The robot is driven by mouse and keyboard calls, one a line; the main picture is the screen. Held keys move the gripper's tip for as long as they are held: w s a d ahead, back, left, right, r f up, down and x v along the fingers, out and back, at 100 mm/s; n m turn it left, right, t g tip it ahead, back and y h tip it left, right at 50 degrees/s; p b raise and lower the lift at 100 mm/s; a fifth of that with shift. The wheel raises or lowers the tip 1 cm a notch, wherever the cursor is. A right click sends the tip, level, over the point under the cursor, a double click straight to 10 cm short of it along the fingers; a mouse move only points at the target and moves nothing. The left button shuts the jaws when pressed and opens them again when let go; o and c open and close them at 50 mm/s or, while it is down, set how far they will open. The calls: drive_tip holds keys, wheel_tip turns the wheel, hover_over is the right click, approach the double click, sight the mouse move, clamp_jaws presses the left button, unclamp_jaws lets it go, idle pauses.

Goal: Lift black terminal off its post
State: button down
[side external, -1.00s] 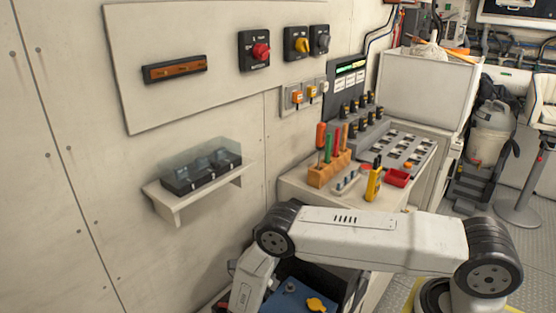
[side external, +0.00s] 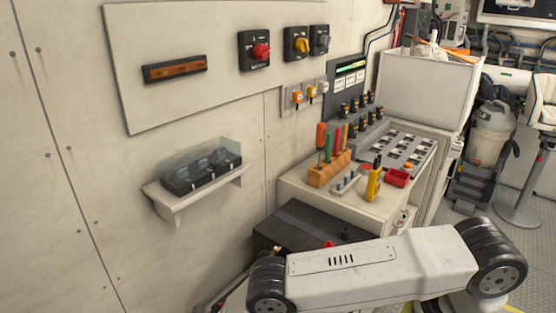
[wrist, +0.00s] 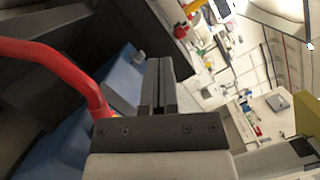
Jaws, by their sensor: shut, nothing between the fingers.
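My gripper (wrist: 158,86) shows in the wrist view with its two dark fingers close together and nothing between them. A blue battery top (wrist: 122,74) lies beyond and to the left of the fingers. A short grey post (wrist: 138,57) stands on it, just left of the fingertips and apart from them. I cannot make out the black terminal for certain. A thick red cable (wrist: 60,66) curves in from the left and passes behind the gripper's base. In the side view my arm hides the gripper and the blue battery.
A dark box (side external: 305,228) with a small red part (side external: 329,244) sits against the wall behind my arm. A white cabinet (side external: 300,190) beyond holds a wooden tool block (side external: 329,169), a yellow tool (side external: 374,183) and a red tray (side external: 397,178). A wall shelf (side external: 195,193) is at left.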

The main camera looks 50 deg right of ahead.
drive_tip(key=shift+v, duration=2.55)
drive_tip(key=shift+w+d+r+m, duration=0.15)
drive_tip(key=shift+d+r+m, duration=0.1)
drive_tip(key=shift+m, duration=0.05)
drive_tip(key=d+r+m+g+y, duration=0.75)
drive_tip(key=r+m+y, duration=0.25)
drive_tip(key=r+m, duration=0.25)
drive_tip(key=s+d+r+m+t+y, duration=0.6)
drive_tip(key=s+r+m+y, duration=0.3)
drive_tip(key=m, duration=1)
drive_tip(key=s+r, duration=0.2)
drive_tip(key=s, duration=0.1)
drive_tip(key=shift+d+r, duration=0.15)
drive_tip(key=shift+d, duration=0.1)
drive_tip(key=shift+m, duration=0.25)
